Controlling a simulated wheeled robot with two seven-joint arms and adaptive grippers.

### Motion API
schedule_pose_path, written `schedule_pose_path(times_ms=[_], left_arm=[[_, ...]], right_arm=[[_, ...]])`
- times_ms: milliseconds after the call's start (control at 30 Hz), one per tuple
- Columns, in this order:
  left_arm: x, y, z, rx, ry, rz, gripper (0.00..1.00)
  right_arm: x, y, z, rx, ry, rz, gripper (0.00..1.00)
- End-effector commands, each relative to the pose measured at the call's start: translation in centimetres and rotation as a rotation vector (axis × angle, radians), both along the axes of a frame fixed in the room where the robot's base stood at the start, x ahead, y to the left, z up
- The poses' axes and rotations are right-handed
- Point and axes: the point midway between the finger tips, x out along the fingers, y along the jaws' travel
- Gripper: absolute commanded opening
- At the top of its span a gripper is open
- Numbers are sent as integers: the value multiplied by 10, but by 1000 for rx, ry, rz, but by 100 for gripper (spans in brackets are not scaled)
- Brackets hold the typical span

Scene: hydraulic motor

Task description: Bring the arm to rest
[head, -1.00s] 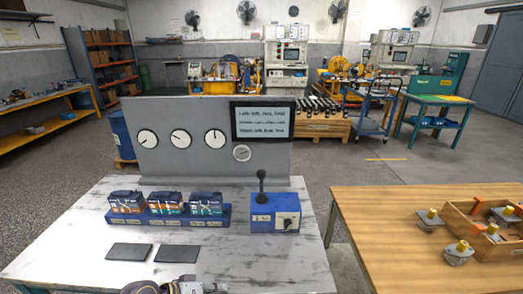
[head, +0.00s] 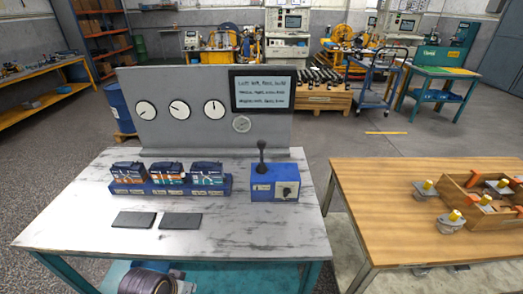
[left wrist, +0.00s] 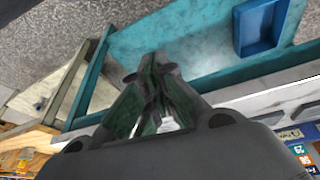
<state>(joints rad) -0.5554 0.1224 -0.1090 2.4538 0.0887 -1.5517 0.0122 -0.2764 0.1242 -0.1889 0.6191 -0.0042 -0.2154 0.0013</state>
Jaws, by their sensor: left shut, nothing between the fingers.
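My left gripper (left wrist: 152,72) shows in the left wrist view with its fingers together and nothing between them. It is beside the white bench, near the teal frame and lower shelf, and touches no object that I can see. The gripper's fingers are hidden there. My right gripper is in neither view.
A gauge panel (head: 190,130) rises behind. A wooden table (head: 390,210) stands at right. A blue bin (left wrist: 258,25) sits on the teal shelf.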

Motion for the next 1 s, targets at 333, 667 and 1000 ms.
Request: schedule_pose_path(times_ms=[333, 667, 1000], left_arm=[[-10, 14, -3, 83, 16, 7, 0], [-1, 13, -36, 84, 25, 4, 0], [7, 14, -101, 89, 46, 0, 0]], right_arm=[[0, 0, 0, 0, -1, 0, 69], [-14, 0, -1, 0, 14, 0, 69], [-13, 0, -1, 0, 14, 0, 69]])
